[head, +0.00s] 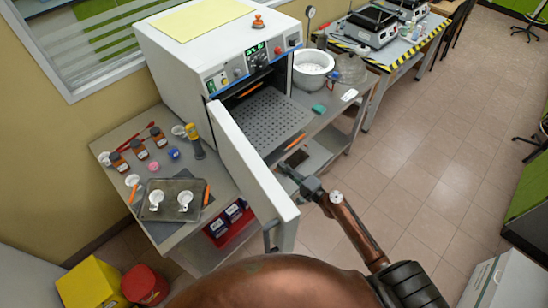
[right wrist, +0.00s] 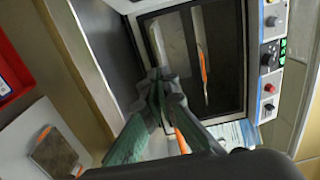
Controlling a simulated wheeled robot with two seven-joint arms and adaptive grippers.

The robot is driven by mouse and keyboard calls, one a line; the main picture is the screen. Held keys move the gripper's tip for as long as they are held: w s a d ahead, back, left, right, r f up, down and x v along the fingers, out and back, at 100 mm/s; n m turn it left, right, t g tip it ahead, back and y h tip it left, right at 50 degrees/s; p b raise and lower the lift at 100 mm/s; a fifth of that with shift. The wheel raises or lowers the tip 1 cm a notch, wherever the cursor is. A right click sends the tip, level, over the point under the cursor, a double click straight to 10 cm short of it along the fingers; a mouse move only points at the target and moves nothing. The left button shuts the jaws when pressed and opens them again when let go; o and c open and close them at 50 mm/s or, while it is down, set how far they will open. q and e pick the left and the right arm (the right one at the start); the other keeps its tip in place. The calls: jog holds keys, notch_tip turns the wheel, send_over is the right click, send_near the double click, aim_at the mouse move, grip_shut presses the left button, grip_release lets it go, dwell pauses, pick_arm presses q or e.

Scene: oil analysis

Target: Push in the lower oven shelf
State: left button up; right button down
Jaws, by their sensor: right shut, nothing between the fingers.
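The oven (head: 215,60) stands on the bench with its white door (head: 250,160) swung open. A grey perforated shelf (head: 262,118) sticks out of its lower opening, with an orange strip (head: 297,141) close by its front edge. My right gripper (head: 287,172) is shut and empty, in front of the shelf and beside the door. In the right wrist view its fingers (right wrist: 160,90) are together before the sideways-looking oven opening (right wrist: 215,60); contact with the shelf cannot be made out. Another orange strip (head: 249,90) lies deeper inside the oven. My left gripper is out of view.
A silver pot (head: 313,68) and a small green item (head: 319,109) stand right of the oven. Bottles and a dark tray (head: 168,213) with white cups are left of the door. A red crate (head: 217,232) sits below.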

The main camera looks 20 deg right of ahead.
aim_at(268, 154)
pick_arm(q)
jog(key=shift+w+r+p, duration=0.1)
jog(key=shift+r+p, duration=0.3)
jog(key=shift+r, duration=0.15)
pick_arm(e)
jog(key=x, duration=0.6)
jog(key=shift+w, duration=0.15)
